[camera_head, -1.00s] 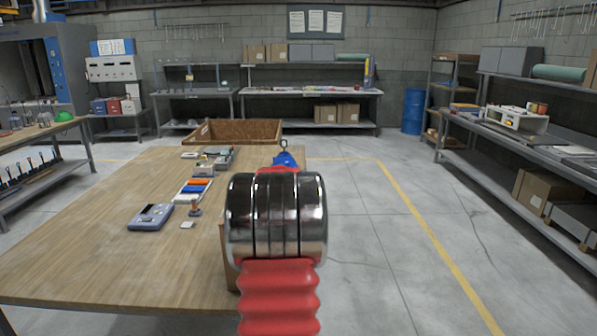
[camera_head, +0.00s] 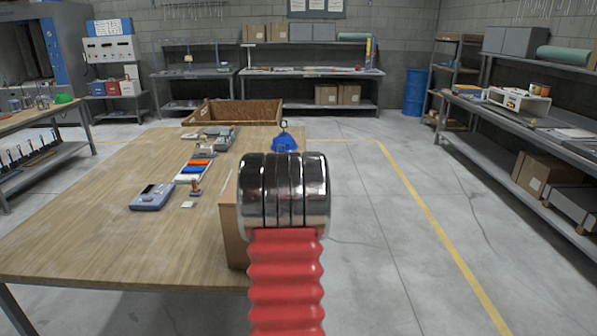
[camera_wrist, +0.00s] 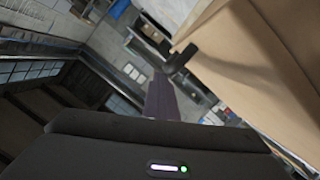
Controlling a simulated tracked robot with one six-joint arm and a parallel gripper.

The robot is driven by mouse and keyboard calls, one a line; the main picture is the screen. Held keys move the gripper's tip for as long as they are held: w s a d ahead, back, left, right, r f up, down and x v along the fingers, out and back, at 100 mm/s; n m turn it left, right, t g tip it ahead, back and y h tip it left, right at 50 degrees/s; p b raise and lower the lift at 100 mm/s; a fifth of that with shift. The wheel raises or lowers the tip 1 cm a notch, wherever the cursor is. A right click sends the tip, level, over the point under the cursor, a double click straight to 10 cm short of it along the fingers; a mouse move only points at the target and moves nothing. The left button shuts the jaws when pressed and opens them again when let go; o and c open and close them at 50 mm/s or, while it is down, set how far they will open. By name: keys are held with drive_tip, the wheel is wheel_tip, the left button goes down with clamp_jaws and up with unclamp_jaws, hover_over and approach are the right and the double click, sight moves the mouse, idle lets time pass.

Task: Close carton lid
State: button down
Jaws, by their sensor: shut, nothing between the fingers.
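A tan cardboard carton (camera_head: 232,225) stands at the right edge of the wooden table in the head view. Most of it is hidden behind my arm, so I cannot see its lid from there. In the wrist view a large tan cardboard panel of the carton (camera_wrist: 262,65) fills the upper right, tilted. My gripper (camera_wrist: 178,62) shows there as a dark finger end beside the panel's left edge. It is shut with nothing in it. I cannot tell if it touches the cardboard. In the head view the gripper is hidden behind my arm.
The table (camera_head: 95,220) is bare at its left. A grey device (camera_head: 152,197), small coloured items (camera_head: 195,167) and a blue ringed object (camera_head: 285,143) lie on it. A brown open crate (camera_head: 232,113) is at the back. Clear floor lies right, before shelving (camera_head: 500,140).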

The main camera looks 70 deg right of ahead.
drive_tip(key=s+a+r, duration=0.3)
drive_tip(key=a+r, duration=0.3)
drive_tip(key=a, duration=0.3)
drive_tip(key=shift+a+r, duration=0.15)
idle(0.5)
idle(0.6)
drive_tip(key=w+a+f+m+y, duration=0.2)
drive_tip(key=a+f+y, duration=0.3)
drive_tip(key=f, duration=0.4)
drive_tip(key=w+a+f+n+t+y, duration=0.1)
drive_tip(key=w+a+f+y, duration=0.15)
drive_tip(key=a, duration=0.75)
drive_tip(key=w+a+f+y, duration=0.1)
drive_tip(key=w+a+y, duration=0.15)
drive_tip(key=a, duration=0.85)
drive_tip(key=s+a+r+n+y, duration=0.1)
drive_tip(key=s+a+n, duration=0.1)
drive_tip(key=a, duration=1.1)
drive_tip(key=s+a+r+n+y, duration=0.2)
drive_tip(key=s+a+n, duration=0.1)
drive_tip(key=a, duration=1)
drive_tip(key=s+a+r+n+y, duration=0.1)
drive_tip(key=s+a+n+y, duration=0.1)
drive_tip(key=a, duration=1.1)
drive_tip(key=shift+s+r+n, duration=0.3)
drive_tip(key=shift+s+n, duration=0.45)
drive_tip(key=shift+n, duration=0.25)
